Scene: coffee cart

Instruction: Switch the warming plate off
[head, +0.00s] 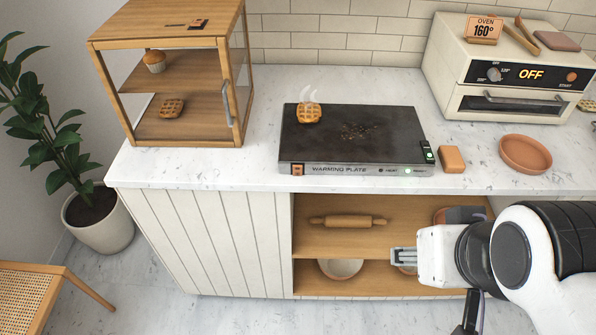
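The warming plate (330,140) is a dark flat slab with a grey front edge, on the white counter. A green light glows at the right of its front edge, and a small dark switch (428,152) with a green mark sits at its right front corner. A waffle (309,113) with steam above it lies on the plate's back left, and crumbs lie near its middle. My gripper (400,257) is at the lower right, in front of the open shelf below the counter, apart from the plate and its switch. It points left; its finger gap is unclear.
An orange sponge-like block (452,159) and a terracotta dish (525,153) stand right of the plate. An oven (510,75) reading OFF is at the back right. A wooden display case (178,125) stands left. A rolling pin (347,222) lies on the shelf below.

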